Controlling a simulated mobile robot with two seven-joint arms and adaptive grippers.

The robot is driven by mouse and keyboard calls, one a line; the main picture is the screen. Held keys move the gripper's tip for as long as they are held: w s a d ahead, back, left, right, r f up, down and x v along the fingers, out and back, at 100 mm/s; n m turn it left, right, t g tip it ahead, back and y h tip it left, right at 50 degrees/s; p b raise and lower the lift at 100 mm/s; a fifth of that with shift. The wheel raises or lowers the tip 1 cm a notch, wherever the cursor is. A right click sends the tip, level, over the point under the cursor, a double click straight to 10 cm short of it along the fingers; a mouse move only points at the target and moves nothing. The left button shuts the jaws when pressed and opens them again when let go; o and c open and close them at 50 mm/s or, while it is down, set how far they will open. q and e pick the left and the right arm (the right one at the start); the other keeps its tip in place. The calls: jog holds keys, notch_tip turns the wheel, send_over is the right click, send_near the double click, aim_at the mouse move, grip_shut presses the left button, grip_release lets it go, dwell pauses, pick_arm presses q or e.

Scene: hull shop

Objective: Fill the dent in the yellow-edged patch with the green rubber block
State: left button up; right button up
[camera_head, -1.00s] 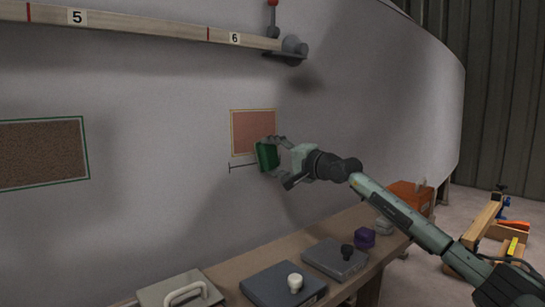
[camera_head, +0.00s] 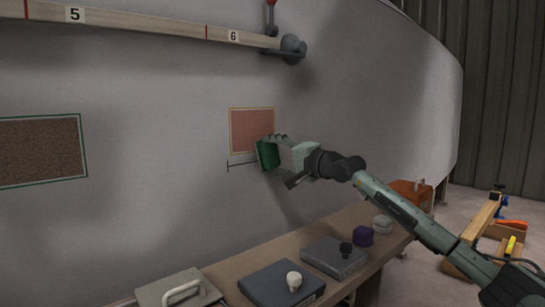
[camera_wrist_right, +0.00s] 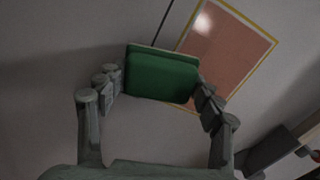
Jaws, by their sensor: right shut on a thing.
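The yellow-edged patch (camera_head: 252,130) is a reddish rectangle on the grey hull wall in the head view. It also shows in the right wrist view (camera_wrist_right: 236,50), upper right. My right gripper (camera_head: 274,152) is shut on the green rubber block (camera_head: 266,155) and holds it in front of the patch's lower right corner. In the wrist view the green block (camera_wrist_right: 161,75) sits between the two fingers and overlaps the patch's edge. I cannot tell whether the block touches the wall. A dent cannot be made out in the patch. My left gripper is not in view.
A green-edged brown patch (camera_head: 42,150) is on the wall at left. A numbered beam (camera_head: 150,26) runs above. A bench (camera_head: 225,272) below carries grey lidded boxes (camera_head: 283,285), a purple block (camera_head: 363,236) and a pale block (camera_head: 383,223). An orange box (camera_head: 411,194) stands behind the arm.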

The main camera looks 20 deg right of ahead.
jog(key=shift+s+d+f+b, duration=0.1)
jog(key=shift+s+d+b, duration=0.15)
jog(key=shift+s, duration=0.2)
jog(key=b+v, duration=0.1)
jog(key=v, duration=0.2)
jog(key=shift+b, duration=0.3)
jog(key=shift+s+d, duration=0.1)
jog(key=shift+s, duration=0.4)
jog(key=shift+b+v, duration=1.6)
jog(key=shift+v, duration=0.9)
